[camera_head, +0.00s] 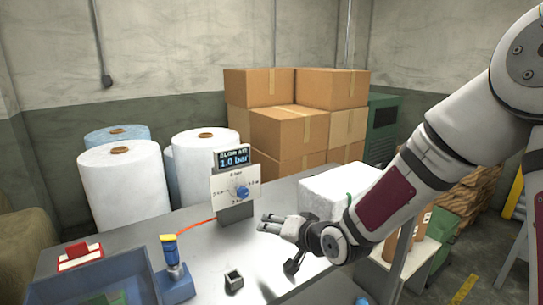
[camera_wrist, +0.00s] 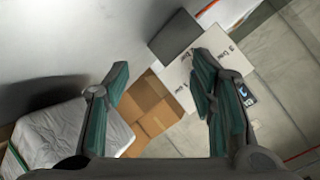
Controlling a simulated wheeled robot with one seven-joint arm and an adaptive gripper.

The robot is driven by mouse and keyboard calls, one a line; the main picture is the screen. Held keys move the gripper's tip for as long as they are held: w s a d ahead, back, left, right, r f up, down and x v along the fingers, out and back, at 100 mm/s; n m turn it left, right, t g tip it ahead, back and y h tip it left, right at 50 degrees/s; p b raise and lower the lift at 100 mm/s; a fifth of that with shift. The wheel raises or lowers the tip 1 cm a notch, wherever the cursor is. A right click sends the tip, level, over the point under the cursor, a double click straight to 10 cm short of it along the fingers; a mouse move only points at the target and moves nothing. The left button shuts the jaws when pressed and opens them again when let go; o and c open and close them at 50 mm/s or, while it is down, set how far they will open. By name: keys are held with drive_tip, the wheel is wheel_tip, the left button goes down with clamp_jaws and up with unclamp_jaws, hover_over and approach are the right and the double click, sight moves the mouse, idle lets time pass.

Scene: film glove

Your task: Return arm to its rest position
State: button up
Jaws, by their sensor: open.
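My arm reaches in from the right in the head view, bent over the bench (camera_head: 205,250). My gripper (camera_head: 264,223) is above the bench, to the right of and below the air panel, with its two fingers apart and nothing between them. In the wrist view the gripper (camera_wrist: 160,66) has its green-padded fingers spread wide. The air panel (camera_head: 223,193) has a blue knob (camera_head: 241,191) and a display (camera_head: 233,159) reading 1.0 bar. The panel also shows in the wrist view (camera_wrist: 213,68), beyond the right finger.
A white wrapped block (camera_head: 325,193) stands close behind my gripper. A small dark cup (camera_head: 233,282), a blue-and-yellow tool (camera_head: 171,256), a red-and-white item (camera_head: 79,255) and a blue tray (camera_head: 105,268) are on the bench. White rolls (camera_head: 122,185) and cardboard boxes (camera_head: 290,129) stand behind.

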drive_tip(key=s+d+r+n+g+h, duration=0.25)
drive_tip(key=s+d+r+h, duration=0.55)
drive_tip(key=s+d, duration=0.65)
drive_tip(key=s+d+r+g, duration=0.1)
drive_tip(key=s+r+g, duration=0.1)
drive_tip(key=s, duration=0.8)
drive_tip(key=s+d+r+g+y+p, duration=0.1)
drive_tip(key=s+d+r, duration=0.1)
drive_tip(key=s, duration=0.8)
drive_tip(key=shift+d+r+g, duration=0.25)
drive_tip(key=shift+r+g, duration=0.1)
drive_tip(key=shift+r, duration=0.55)
